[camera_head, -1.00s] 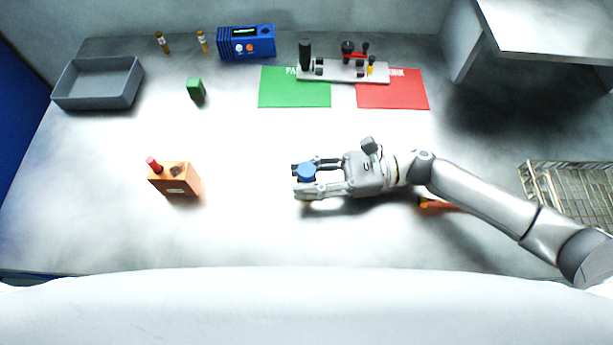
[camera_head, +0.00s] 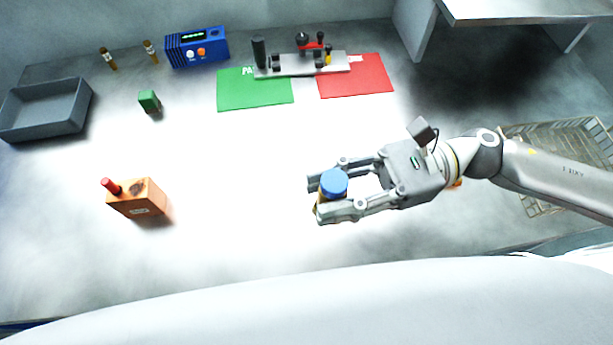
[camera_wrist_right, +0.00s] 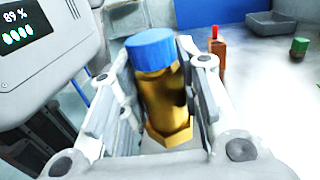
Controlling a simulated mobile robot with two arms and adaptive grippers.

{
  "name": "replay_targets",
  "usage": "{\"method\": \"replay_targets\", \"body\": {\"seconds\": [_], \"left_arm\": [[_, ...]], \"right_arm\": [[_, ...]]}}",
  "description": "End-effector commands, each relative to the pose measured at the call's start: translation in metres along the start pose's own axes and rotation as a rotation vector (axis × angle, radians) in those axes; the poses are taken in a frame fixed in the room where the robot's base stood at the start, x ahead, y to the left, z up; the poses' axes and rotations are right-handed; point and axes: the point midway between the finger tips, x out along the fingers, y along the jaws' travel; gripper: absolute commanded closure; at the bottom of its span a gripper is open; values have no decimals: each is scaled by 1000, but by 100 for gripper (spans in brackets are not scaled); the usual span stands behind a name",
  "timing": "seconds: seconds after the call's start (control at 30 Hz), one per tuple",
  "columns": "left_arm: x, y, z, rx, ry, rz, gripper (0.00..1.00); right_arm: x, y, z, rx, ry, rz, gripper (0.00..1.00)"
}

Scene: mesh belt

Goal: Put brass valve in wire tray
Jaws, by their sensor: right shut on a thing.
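The brass valve has a blue cap and a gold body. In the head view the valve (camera_head: 334,182) sits between the fingers of my right gripper (camera_head: 328,196). In the right wrist view the brass valve (camera_wrist_right: 165,100) stands nearly upright, slightly tilted, with the fingers of my right gripper (camera_wrist_right: 160,100) shut on its sides. It appears held above the table. The wire tray (camera_head: 545,205) is at the right, partly hidden behind my right arm; no contents show in its visible part. My left gripper is not in view.
An orange box (camera_head: 140,198) with a red knob stands at the left. A grey bin (camera_head: 45,120), a green block (camera_head: 149,101) and a blue device (camera_head: 197,48) are farther back. A fixture (camera_head: 300,66) spans green and red mats. The table's middle is clear.

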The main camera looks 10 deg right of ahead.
Motion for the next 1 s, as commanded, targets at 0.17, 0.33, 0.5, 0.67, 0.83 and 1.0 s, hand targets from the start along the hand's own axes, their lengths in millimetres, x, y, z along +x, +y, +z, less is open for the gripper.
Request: {"method": "replay_targets", "body": {"seconds": [0.17,0.33,0.5,0.67,0.83,1.0], "left_arm": [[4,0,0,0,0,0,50],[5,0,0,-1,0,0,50],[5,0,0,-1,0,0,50],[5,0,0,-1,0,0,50],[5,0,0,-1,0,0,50],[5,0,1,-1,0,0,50]], "right_arm": [[-8,12,6,1,0,-2,100],[-10,17,9,-1,-1,0,100],[-10,18,10,-1,-3,-3,100],[-1,10,6,0,-8,-50,100],[17,-14,-3,0,-11,-205,100],[24,-42,-9,-1,-6,-396,100]]}}
